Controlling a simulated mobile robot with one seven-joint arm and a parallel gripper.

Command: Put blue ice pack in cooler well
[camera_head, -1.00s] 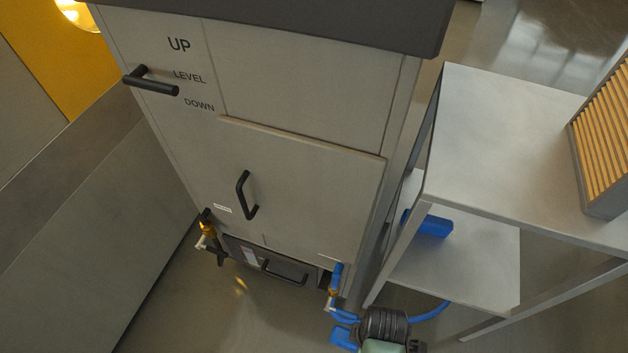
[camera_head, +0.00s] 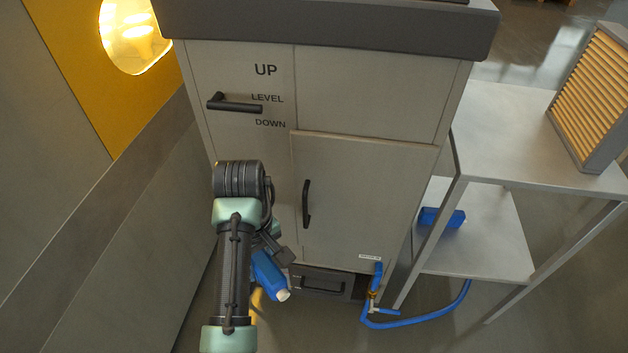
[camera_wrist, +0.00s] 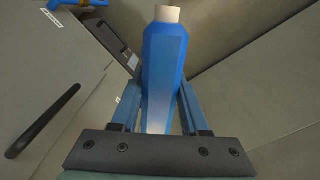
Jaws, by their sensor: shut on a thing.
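My gripper (camera_wrist: 157,112) is shut on a blue bottle-shaped pack (camera_wrist: 164,60) with a pale cap. In the head view the held pack (camera_head: 268,275) hangs tilted in front of the lower left of the grey cabinet, cap end down and to the right. My arm hides most of the gripper there. A second blue block (camera_head: 442,217) lies on the lower shelf of the metal table. I cannot tell from its look whether it is also an ice pack. No opening that I can identify as the cooler well shows in either view.
The cabinet (camera_head: 366,190) has a lever handle (camera_head: 234,104) beside UP, LEVEL, DOWN, a closed door with a black handle (camera_head: 306,204) and a low drawer (camera_head: 322,283). A blue hose (camera_head: 418,321) lies at right. The table (camera_head: 500,140) holds a slatted filter (camera_head: 590,100).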

